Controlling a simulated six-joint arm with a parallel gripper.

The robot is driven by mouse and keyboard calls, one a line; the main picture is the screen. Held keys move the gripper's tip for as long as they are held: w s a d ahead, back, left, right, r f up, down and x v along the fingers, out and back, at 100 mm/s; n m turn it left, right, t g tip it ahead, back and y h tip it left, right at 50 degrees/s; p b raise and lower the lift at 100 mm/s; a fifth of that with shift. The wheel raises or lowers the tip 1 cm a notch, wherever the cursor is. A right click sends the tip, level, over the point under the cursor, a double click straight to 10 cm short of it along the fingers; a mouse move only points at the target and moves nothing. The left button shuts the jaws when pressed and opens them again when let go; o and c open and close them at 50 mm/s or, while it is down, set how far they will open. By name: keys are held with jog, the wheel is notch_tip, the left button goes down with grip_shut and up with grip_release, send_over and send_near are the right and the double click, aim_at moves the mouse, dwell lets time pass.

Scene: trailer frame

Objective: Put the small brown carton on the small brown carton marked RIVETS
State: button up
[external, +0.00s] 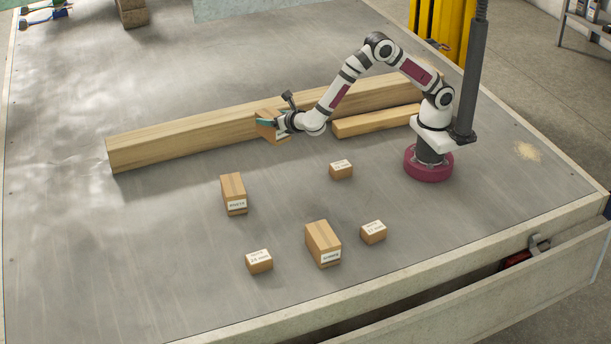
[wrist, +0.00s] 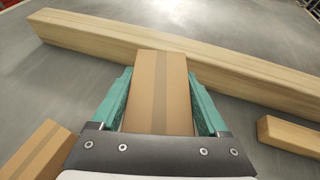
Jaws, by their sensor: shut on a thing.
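My gripper (external: 270,123) is shut on a brown carton (wrist: 158,90), its teal fingers on either side of it. In the external view the held carton (external: 266,131) is partly hidden by the gripper and sits in front of the long timber beam. Two larger brown cartons stand on the deck, one left of centre (external: 232,189) and one at the front (external: 321,238). Three smaller, boxier cartons stand around them: one behind (external: 341,170), one at right (external: 373,232) and one at front left (external: 259,262). Their white labels are too small for me to read surely, so I cannot tell which says RIVETS.
A long timber beam (external: 180,142) lies across the deck behind the cartons, with a shorter timber (external: 365,124) near my base. A grey post (external: 470,85) stands beside my base. A brown carton (wrist: 38,150) shows at lower left in the wrist view. The left deck is clear.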

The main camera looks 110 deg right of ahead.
jog(key=w+a+r+n+t+y, duration=0.25)
jog(key=w+r+n+t, duration=0.3)
jog(key=w, duration=0.45)
jog(key=y, duration=0.1)
send_over(231, 184)
jog(key=shift+n+t, duration=0.25)
jog(key=shift+d+f, duration=0.1)
jog(key=shift+f, duration=5.4)
jog(key=o, duration=1.4)
jog(key=shift+f, duration=0.15)
